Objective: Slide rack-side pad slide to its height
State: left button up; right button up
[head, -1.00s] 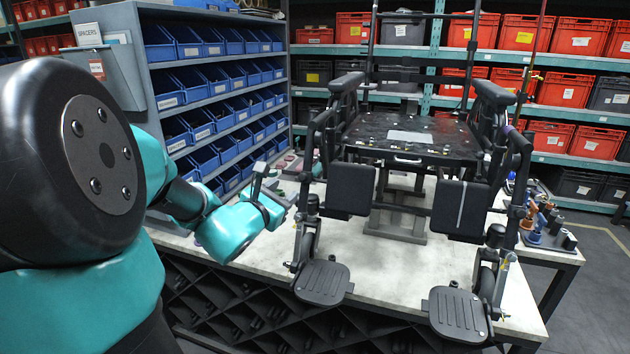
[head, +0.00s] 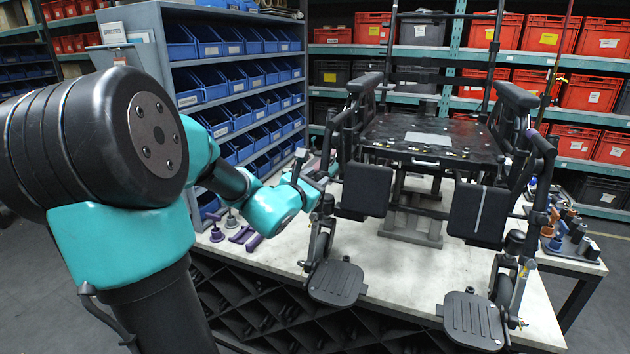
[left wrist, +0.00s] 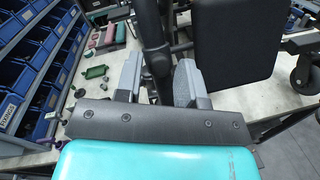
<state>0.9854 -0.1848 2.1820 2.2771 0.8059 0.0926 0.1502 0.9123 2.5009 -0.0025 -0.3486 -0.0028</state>
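The wheelchair's rack-side calf pad (head: 367,190) is a black slab on the left leg-rest tube, above the left footplate (head: 337,282). The pad also fills the upper right of the left wrist view (left wrist: 238,40). The pad slide itself cannot be told apart from the dark tube fittings. My left gripper (head: 312,176) is at the left leg rest, left of the pad. In the left wrist view its two grey fingers (left wrist: 158,80) stand apart, one on each side of a black upright tube (left wrist: 153,38). Whether they touch it is unclear. My right gripper is not in view.
A rack of blue bins (head: 235,90) stands left behind my left arm. Purple and grey parts (head: 238,235) lie on the bench (head: 400,305) by my forearm. The other calf pad (head: 478,213) hangs on the right. Coloured fittings (head: 568,228) stand at the far right.

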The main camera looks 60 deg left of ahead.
pick_arm(q)
grip_shut()
jog(key=shift+s+d+f, duration=0.1)
jog(key=shift+s+f, duration=0.05)
jog(key=shift+f, duration=0.25)
jog(key=shift+o, duration=1.2)
grip_release()
jog(key=v, duration=1.7)
jog(key=shift+s, duration=0.2)
